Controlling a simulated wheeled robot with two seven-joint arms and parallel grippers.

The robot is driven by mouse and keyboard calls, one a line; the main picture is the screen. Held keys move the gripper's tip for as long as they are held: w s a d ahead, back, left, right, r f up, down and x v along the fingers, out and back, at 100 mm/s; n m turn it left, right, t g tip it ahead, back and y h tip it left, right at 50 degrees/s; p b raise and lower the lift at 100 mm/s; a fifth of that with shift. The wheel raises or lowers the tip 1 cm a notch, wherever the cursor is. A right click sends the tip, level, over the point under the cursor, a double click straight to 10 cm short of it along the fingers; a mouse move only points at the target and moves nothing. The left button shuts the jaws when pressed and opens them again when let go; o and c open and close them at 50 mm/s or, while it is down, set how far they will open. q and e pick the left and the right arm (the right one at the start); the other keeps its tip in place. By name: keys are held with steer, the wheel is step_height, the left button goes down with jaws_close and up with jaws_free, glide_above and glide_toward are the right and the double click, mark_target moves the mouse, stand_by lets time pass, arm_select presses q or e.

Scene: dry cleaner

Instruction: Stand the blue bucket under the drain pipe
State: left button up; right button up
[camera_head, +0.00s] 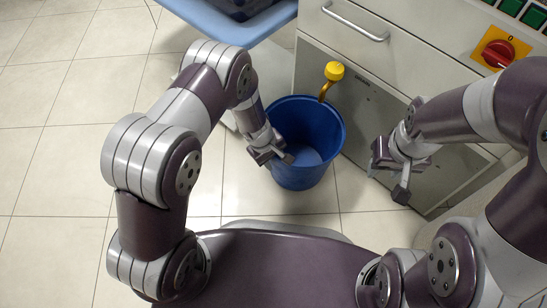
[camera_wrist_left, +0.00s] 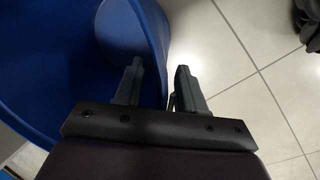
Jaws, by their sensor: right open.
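The blue bucket (camera_head: 327,128) appears upright on the tiled floor in front of the grey machine. The drain pipe (camera_head: 325,90), brass with a yellow cap, comes out of the machine's front; its lower end appears over the bucket's back right rim in the head view. My left gripper (camera_head: 277,158) is at the bucket's near left side. In the left wrist view, the spread fingers of my left gripper (camera_wrist_left: 160,75) have the bucket wall (camera_wrist_left: 155,40) between them, with a gap visible beside the wall. My right gripper (camera_head: 388,178) is open and empty, right of the bucket.
The grey machine (camera_head: 395,70) with a drawer handle (camera_head: 355,22) and a red switch (camera_head: 498,54) stands behind the bucket. A light blue board (camera_head: 215,22) projects at the upper left. Tiled floor (camera_head: 60,120) on the left is clear.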

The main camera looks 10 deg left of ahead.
arm_select(q)
steer(key=shift+r, duration=0.1)
steer(key=s+a+r+m+p, duration=0.1)
steer(key=a+r+m+p, duration=0.2)
steer(key=r, duration=0.8)
steer(key=s+a+r+m+p, duration=0.15)
steer(key=r+p, duration=0.35)
steer(key=r, duration=0.6)
steer(key=s+a+r+m+y, duration=0.2)
steer(key=s+a+r+m, duration=0.2)
steer(key=s+a+r, duration=0.3)
step_height(320, 180, up, 3)
steer(key=s, duration=0.2)
steer(key=shift+s+a+y, duration=0.3)
steer(key=shift+s+a, duration=0.05)
steer(key=shift+s, duration=0.05)
